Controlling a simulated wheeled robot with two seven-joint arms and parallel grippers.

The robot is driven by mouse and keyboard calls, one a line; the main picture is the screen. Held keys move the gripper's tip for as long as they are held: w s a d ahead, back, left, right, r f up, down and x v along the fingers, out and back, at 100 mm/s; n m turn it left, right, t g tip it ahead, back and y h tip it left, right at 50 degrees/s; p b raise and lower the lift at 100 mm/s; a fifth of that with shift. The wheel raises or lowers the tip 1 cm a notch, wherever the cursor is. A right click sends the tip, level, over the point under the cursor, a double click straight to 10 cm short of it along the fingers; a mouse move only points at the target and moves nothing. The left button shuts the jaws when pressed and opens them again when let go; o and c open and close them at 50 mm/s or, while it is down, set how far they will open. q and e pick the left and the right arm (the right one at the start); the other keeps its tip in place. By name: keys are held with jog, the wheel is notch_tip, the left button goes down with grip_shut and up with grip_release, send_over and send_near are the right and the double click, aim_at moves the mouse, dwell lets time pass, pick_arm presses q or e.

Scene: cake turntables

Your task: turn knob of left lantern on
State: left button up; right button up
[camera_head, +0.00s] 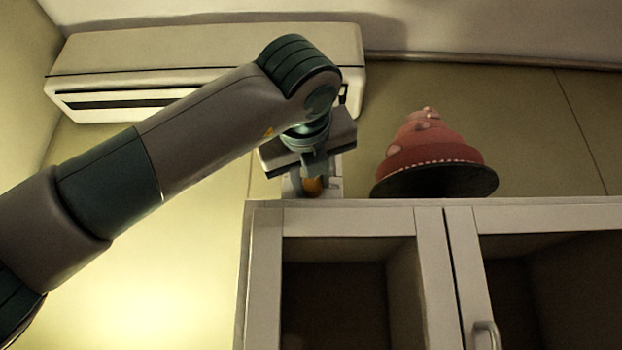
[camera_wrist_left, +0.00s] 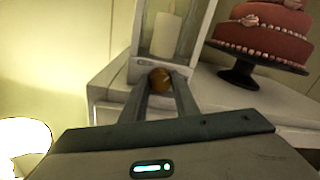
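A white lantern (camera_wrist_left: 203,25) with a pale candle (camera_wrist_left: 165,34) inside stands upright on the cabinet top. An orange-brown round knob (camera_wrist_left: 160,80) sits low on its front. In the head view the knob (camera_head: 312,185) shows just under my left gripper (camera_head: 314,172), which hides most of the lantern. In the left wrist view my left gripper (camera_wrist_left: 161,88) has one finger on each side of the knob. The fingertips seem to touch it, and the knob fills the gap. No second lantern is in view. My right gripper is not in view.
A red tiered cake (camera_head: 430,145) on a dark stand (camera_head: 437,187) is right of the lantern on the white cabinet (camera_head: 350,217). A white air conditioner (camera_head: 200,55) hangs on the wall behind my left arm. A bright lamp (camera_wrist_left: 22,138) glows at lower left.

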pick_arm(q)
jog(key=shift+m, duration=0.4)
jog(key=shift+m+b, duration=0.45)
jog(key=shift+m, duration=0.05)
jog(key=shift+m+b, duration=0.3)
jog(key=shift+m, duration=0.7)
jog(key=m, duration=0.5)
jog(key=shift+d+r, duration=0.1)
jog(key=o, duration=1.1)
jog(key=shift+c, duration=0.2)
